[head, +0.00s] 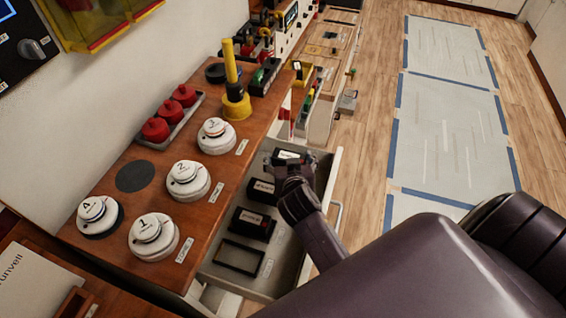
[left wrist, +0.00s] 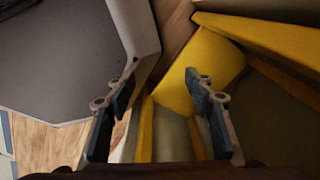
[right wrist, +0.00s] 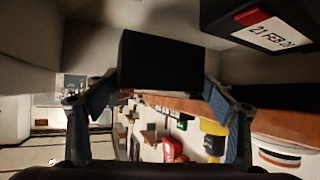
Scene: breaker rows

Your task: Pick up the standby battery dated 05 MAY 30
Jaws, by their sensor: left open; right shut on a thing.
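My right gripper (head: 290,162) is over the open drawer, shut on a black battery (head: 289,155) with a pale label too small to read. In the right wrist view the same battery (right wrist: 160,62) is a dark block between the fingers, its label out of sight. Another battery (right wrist: 262,28) at the upper right there has a red part and a label reading about "21 FEB 2", the end unclear. In the head view two black batteries (head: 262,188) (head: 253,223) lie in the drawer. My left gripper (left wrist: 163,82) is open and empty; it is outside the head view.
The drawer (head: 276,268) has an empty black frame (head: 240,256) at its near end. The wooden counter (head: 140,205) holds numbered white detectors (head: 188,180), red domes (head: 169,112) and a yellow post (head: 233,85). Yellow surfaces (left wrist: 215,60) lie beyond the left fingers.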

